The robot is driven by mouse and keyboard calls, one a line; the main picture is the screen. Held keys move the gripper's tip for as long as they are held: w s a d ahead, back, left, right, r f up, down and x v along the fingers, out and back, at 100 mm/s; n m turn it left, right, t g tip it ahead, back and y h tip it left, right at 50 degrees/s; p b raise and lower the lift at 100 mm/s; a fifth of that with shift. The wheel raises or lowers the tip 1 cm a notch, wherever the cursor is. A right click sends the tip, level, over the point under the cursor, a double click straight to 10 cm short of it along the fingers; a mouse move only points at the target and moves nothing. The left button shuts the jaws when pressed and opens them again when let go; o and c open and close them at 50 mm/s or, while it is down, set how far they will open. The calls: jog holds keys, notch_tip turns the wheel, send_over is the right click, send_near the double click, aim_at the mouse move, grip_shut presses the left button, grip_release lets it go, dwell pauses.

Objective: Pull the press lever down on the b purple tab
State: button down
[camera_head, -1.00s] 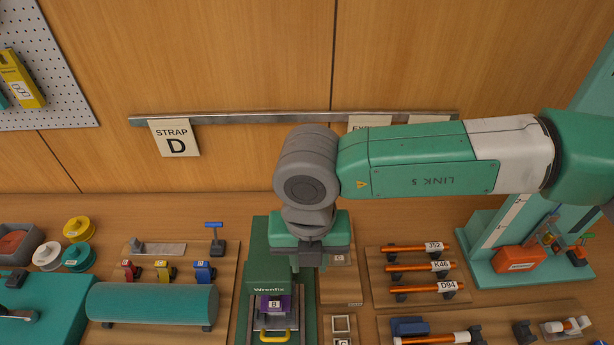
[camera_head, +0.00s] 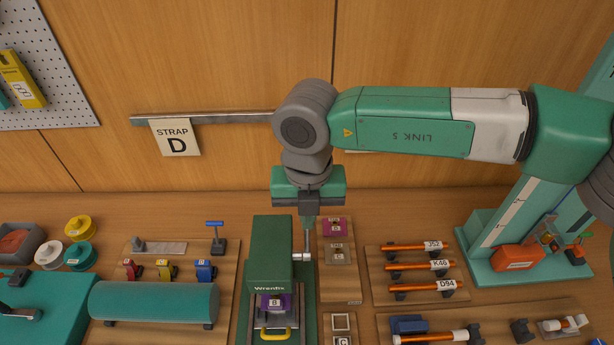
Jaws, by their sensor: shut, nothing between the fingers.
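The green press (camera_head: 270,254) marked "Wrenfix" stands on the bench at the lower middle. The purple tab (camera_head: 276,302) labelled B sits in the press, above a yellow handle (camera_head: 275,334). The press lever (camera_head: 302,257), with a pale metal end, shows at the right side of the press. My gripper (camera_head: 308,226) points down just above and behind this lever end. Its fingers are together and hold nothing. Whether they touch the lever cannot be told.
A board to the right of the press holds a magenta tab (camera_head: 335,226) and a grey tab (camera_head: 341,254). Orange rods (camera_head: 416,267) lie on a rack further right. A teal roll (camera_head: 153,303) lies at left. The wooden wall stands behind.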

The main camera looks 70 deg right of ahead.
jog(key=shift+w+d, duration=0.2)
jog(key=shift+d, duration=0.2)
jog(key=shift+w+d+f, duration=0.1)
jog(key=shift+w+d, duration=0.25)
jog(key=shift+d, duration=0.45)
jog(key=shift+w+d, duration=0.3)
jog(key=shift+d, duration=0.45)
jog(key=c, duration=2.2)
grip_release()
jog(key=c, duration=1.5)
grip_release()
jog(key=shift+w, duration=0.15)
jog(key=o, duration=0.4)
jog(key=shift+d, duration=0.25)
jog(key=o, duration=1.1)
jog(key=shift+a, duration=0.1)
